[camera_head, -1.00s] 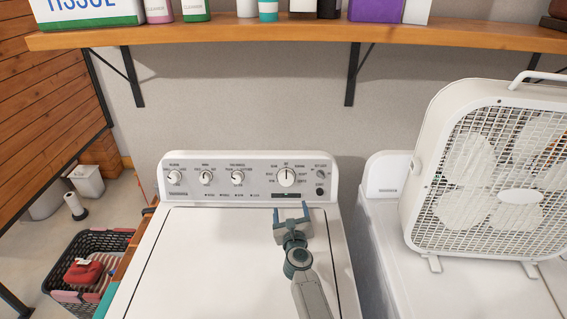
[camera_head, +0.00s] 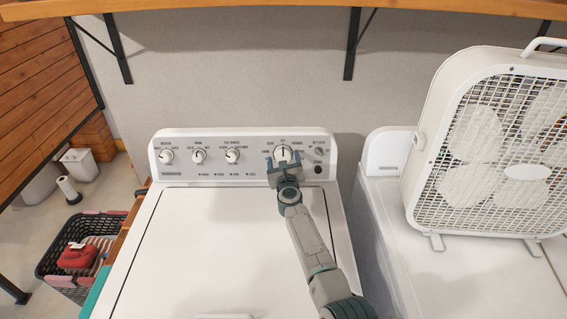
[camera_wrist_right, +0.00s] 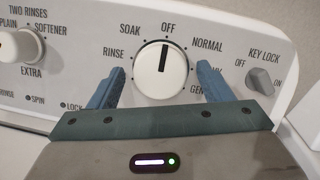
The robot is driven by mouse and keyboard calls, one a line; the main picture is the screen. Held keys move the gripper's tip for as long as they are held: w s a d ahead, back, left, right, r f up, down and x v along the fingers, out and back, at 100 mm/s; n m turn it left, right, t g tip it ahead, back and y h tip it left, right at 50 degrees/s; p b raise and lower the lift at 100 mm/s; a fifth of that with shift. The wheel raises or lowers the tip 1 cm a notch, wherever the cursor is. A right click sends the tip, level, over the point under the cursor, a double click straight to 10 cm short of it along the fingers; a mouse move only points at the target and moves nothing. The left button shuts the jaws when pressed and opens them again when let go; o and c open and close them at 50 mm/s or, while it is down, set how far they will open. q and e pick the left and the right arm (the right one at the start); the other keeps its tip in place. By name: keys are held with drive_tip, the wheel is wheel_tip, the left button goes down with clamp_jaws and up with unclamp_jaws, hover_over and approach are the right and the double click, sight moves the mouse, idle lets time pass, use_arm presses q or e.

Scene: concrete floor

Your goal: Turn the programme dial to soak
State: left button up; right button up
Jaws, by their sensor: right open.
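The programme dial (camera_head: 283,153) is the large white knob at the right of the washer's control panel. In the right wrist view the dial (camera_wrist_right: 161,68) has its dark pointer line up, near OFF. The word SOAK (camera_wrist_right: 130,30) is printed just left of OFF, above RINSE. My right gripper (camera_head: 284,166) is at the panel in front of the dial. In the right wrist view its blue fingers (camera_wrist_right: 158,85) are open, one on each side of the dial's lower half, with gaps to the knob. My left gripper is not in view.
Smaller knobs (camera_head: 199,156) sit left on the panel. The KEY LOCK knob (camera_wrist_right: 261,81) is close to the right finger. A box fan (camera_head: 495,150) stands on the neighbouring machine. A wooden shelf (camera_head: 230,8) runs above. The washer lid (camera_head: 200,240) is clear.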

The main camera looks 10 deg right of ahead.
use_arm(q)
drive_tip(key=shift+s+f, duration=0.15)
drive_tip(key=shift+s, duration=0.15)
use_arm(e)
drive_tip(key=shift+w+r, duration=0.1)
drive_tip(key=shift+w, duration=0.15)
drive_tip(key=c, duration=1)
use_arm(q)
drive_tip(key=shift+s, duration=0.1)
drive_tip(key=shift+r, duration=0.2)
use_arm(e)
drive_tip(key=n+y+p, duration=0.1)
drive_tip(key=n, duration=0.1)
drive_tip(key=n+p, duration=0.2)
drive_tip(key=n, duration=0.1)
drive_tip(key=shift+d+r+y, duration=0.1)
drive_tip(key=shift+d+y, duration=0.05)
drive_tip(key=shift+y, duration=0.25)
drive_tip(key=n+g+y+p, duration=0.1)
drive_tip(key=n+p, duration=0.1)
drive_tip(key=n, duration=0.1)
use_arm(q)
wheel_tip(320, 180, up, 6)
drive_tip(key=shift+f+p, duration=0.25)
drive_tip(key=shift+p, duration=0.15)
use_arm(e)
drive_tip(key=shift+n+y, duration=0.3)
drive_tip(key=shift+n, duration=0.3)
